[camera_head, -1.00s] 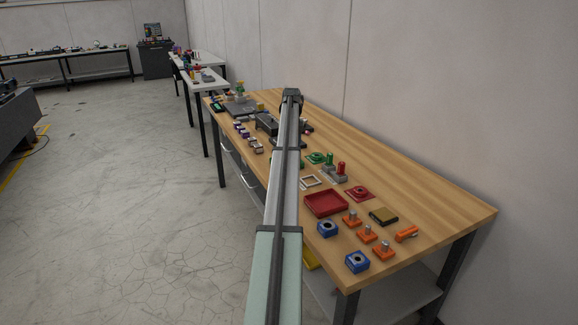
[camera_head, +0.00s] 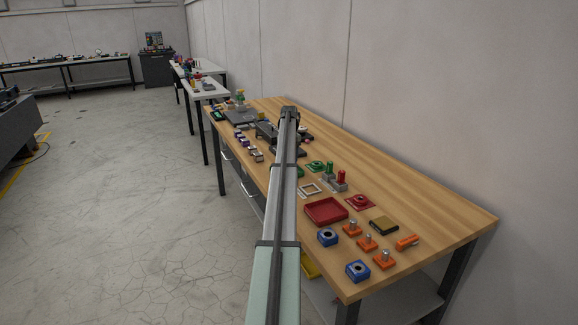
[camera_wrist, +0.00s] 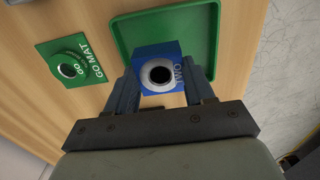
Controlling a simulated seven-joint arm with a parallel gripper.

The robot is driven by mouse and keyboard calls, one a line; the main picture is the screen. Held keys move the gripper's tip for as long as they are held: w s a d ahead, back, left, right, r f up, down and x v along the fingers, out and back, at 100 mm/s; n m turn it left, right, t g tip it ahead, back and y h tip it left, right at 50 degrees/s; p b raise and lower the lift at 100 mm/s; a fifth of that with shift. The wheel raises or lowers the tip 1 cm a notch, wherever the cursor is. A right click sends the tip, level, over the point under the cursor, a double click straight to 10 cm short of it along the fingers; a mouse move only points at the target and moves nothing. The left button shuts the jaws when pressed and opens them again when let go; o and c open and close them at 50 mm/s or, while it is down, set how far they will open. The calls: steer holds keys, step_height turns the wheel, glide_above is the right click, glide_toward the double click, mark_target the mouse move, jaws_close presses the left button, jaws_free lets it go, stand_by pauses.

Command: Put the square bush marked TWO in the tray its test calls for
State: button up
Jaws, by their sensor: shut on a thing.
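The blue square bush marked TWO (camera_wrist: 172,80) has a dark round bore in a pale ring. My gripper (camera_wrist: 160,87) is shut on it, with one finger on each side. In the wrist view the bush overlaps the lower left part of the green tray (camera_wrist: 207,35). I cannot tell its height above the tray floor. The green GO mat (camera_wrist: 85,58) with a round green gauge lies left of the tray. The red tray (camera_head: 326,211) and a red mat with a gauge (camera_head: 359,203) show there.
Two blue square blocks (camera_head: 328,237) (camera_head: 358,271) and several orange pieces (camera_head: 367,242) occupy the near end of the table. A grey stand with green and red pins (camera_head: 334,181) and a pale square frame (camera_head: 310,189) lie farther back.

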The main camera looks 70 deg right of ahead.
steer(key=shift+f, duration=1.75)
steer(key=shift+f, duration=0.15)
steer(key=o, duration=1.4)
step_height(320, 180, up, 12)
steer(key=shift+r, duration=0.15)
